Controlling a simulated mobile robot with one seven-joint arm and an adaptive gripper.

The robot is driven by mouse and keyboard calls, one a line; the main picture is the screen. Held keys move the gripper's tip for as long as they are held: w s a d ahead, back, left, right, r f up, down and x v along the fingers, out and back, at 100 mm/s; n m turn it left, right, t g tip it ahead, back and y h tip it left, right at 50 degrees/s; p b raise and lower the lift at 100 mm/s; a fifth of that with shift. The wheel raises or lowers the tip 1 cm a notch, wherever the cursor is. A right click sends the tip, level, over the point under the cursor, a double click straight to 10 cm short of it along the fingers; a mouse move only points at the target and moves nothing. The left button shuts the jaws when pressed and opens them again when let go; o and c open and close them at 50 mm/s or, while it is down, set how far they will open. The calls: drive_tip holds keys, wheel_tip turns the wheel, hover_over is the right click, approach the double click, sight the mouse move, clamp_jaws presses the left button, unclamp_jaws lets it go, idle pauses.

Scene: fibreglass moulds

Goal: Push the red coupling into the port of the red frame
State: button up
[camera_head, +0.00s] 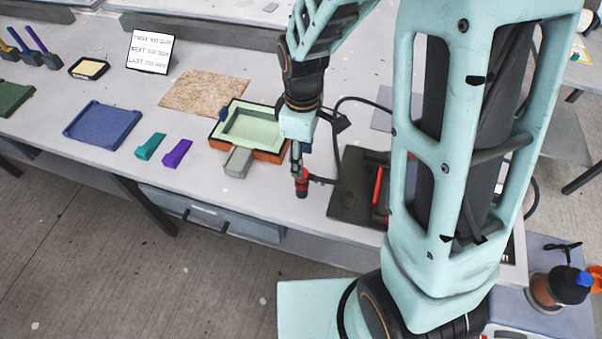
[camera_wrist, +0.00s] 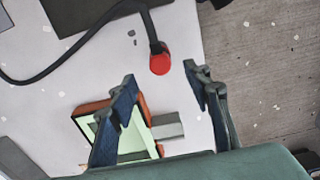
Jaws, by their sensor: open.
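The red coupling (camera_head: 301,187) stands on the bench near its front edge, with a black hose joined to it. In the wrist view the red coupling (camera_wrist: 159,63) shows round, in line with the gap between the fingertips. My gripper (camera_head: 298,168) is above it, pointing down.
A grey block (camera_head: 238,162) juts from the frame's front. A dark mat (camera_head: 350,190) with a red bar (camera_head: 377,187) lies right, partly behind my arm. The black hose (camera_wrist: 90,40) loops across the bench. Teal and purple pieces (camera_head: 177,152) and a blue tray (camera_head: 100,123) lie left.

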sight(302, 180)
wheel_tip(302, 180, down, 9)
drive_tip(key=b, duration=0.7)
idle(1.1)
clamp_jaws()
drive_tip(key=shift+r, duration=0.15)
drive_tip(key=shift+r+p, duration=2.25)
drive_tip(key=shift+r, duration=0.65)
